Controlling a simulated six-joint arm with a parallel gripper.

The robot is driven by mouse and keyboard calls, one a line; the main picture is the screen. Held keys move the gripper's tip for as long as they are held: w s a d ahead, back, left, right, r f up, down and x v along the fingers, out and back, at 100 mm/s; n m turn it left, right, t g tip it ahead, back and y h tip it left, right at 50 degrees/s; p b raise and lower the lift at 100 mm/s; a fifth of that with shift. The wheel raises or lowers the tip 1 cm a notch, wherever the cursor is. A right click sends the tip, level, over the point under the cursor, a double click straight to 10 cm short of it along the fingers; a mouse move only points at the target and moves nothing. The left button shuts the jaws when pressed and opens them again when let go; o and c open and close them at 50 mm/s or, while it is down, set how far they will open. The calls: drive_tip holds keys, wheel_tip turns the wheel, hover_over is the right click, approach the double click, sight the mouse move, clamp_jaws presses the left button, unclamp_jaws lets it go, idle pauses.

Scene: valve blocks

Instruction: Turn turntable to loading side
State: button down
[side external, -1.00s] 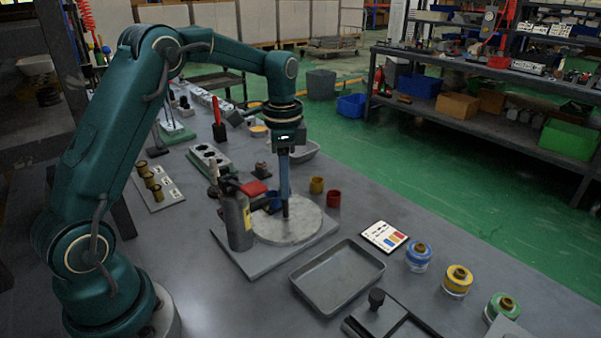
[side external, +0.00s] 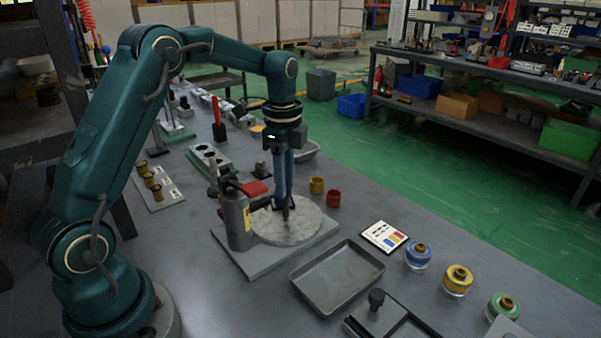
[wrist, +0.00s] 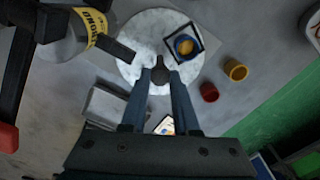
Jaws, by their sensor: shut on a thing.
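The turntable is a round pale grey disc (side external: 303,229) on a grey base plate (side external: 262,264); it also shows in the wrist view (wrist: 140,32). A dark upright peg (wrist: 159,76) stands on the disc off its middle. My gripper (side external: 286,206) points down over the disc, its blue fingers shut on this peg. In the wrist view, a blue ring (wrist: 178,47) in a square black frame sits on the disc beyond the peg. It cannot be made out in the side view, where my fingers stand near that part of the disc.
A grey canister with a yellow label (side external: 237,220) stands close by the disc's left side. A yellow cup (side external: 316,185) and a red cup (side external: 333,198) stand behind right. An empty grey tray (side external: 337,278) and a card (side external: 383,236) lie in front right.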

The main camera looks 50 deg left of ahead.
drive_tip(key=shift+m, duration=0.6)
idle(0.3)
drive_tip(key=c, duration=0.7)
unclamp_jaws()
drive_tip(key=shift+o, duration=0.2)
drive_tip(key=shift+r, duration=0.1)
drive_tip(key=shift+r, duration=2.5)
drive_tip(key=shift+d, duration=0.1)
